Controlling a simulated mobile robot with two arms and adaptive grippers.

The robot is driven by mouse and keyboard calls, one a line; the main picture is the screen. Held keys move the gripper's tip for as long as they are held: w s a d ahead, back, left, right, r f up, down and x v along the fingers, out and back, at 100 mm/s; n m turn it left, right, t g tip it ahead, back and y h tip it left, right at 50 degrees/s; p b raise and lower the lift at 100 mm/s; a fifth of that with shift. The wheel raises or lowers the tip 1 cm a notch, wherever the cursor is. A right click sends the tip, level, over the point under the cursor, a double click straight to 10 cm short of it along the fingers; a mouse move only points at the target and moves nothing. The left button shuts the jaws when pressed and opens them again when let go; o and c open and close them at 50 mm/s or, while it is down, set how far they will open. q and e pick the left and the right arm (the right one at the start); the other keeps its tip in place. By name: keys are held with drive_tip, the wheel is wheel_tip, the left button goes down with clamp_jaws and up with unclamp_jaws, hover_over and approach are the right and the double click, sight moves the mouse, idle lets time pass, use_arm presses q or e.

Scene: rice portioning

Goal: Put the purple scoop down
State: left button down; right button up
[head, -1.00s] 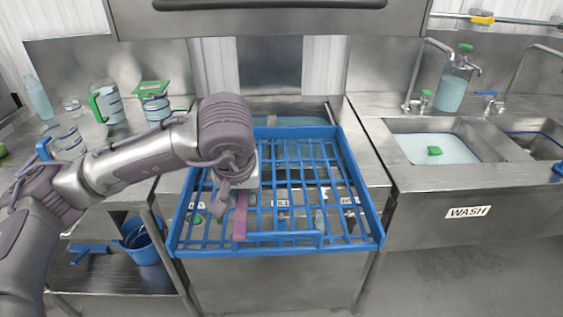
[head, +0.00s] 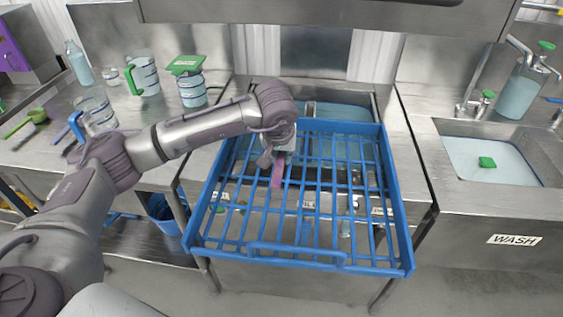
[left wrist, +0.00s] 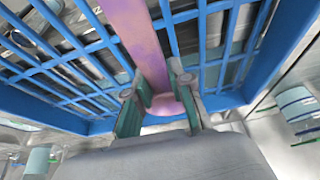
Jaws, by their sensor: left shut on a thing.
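The purple scoop (head: 278,172) shows as a flat pinkish-purple strip below my left gripper (head: 280,156) in the head view. In the left wrist view, its long purple handle (left wrist: 140,36) runs up between the two green-grey fingers, with a rounded pink end near the palm. My left gripper (left wrist: 160,98) is shut on this handle. It is above the left-middle part of the blue rack (head: 403,235). I cannot tell whether the scoop touches the bars. My right gripper is not in view.
The rack has raised side walls and a barred floor. A sink labelled WASH (head: 484,168) is at the right. Most of the rack is clear.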

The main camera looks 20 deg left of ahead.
sight(281, 166)
use_arm(q)
wheel_tip(281, 166, down, 4)
drive_tip(key=shift+w+a+r+p, duration=0.1)
drive_tip(key=shift+a+r+p, duration=0.1)
drive_tip(key=shift+p, duration=0.45)
drive_tip(key=shift+f, duration=0.25)
drive_tip(key=shift+d+f, duration=0.1)
drive_tip(key=shift+f, duration=0.15)
drive_tip(key=c, duration=1)
unclamp_jaws()
drive_tip(key=shift+c, duration=0.2)
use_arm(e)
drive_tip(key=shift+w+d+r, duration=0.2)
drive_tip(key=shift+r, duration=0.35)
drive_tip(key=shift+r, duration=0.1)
